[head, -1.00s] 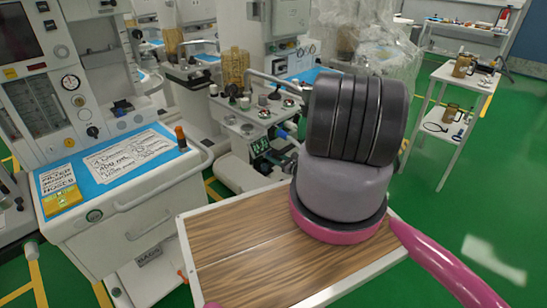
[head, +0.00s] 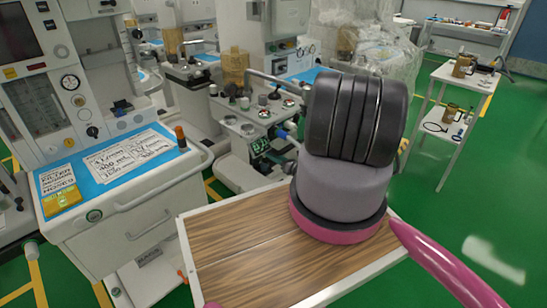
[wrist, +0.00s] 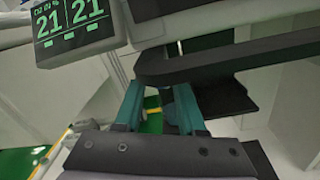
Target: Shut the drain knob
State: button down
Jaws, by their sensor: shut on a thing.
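My gripper (wrist: 159,88) shows in the wrist view as two teal fingers reaching up to a dark bar (wrist: 230,62). The fingers stand a little apart and are shut on a small part at their tips, which I take to be the drain knob. The knob itself is mostly hidden by the fingers and the bar, so its angle cannot be told. In the head view my gripper is hidden behind my own arm, and I cannot make out the knob there.
A display reading 21 and 21 (wrist: 75,22) hangs close at upper left in the wrist view. In the head view, a white anaesthesia cart (head: 130,222) stands left, another machine (head: 250,118) behind my arm, and a white shelf trolley (head: 452,128) right. Green floor is free at right.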

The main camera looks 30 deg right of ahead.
jog(key=shift+m, duration=0.4)
jog(key=c, duration=0.5)
grip_release()
jog(key=v, duration=1)
jog(key=shift+s, duration=0.35)
jog(key=shift+d, duration=0.1)
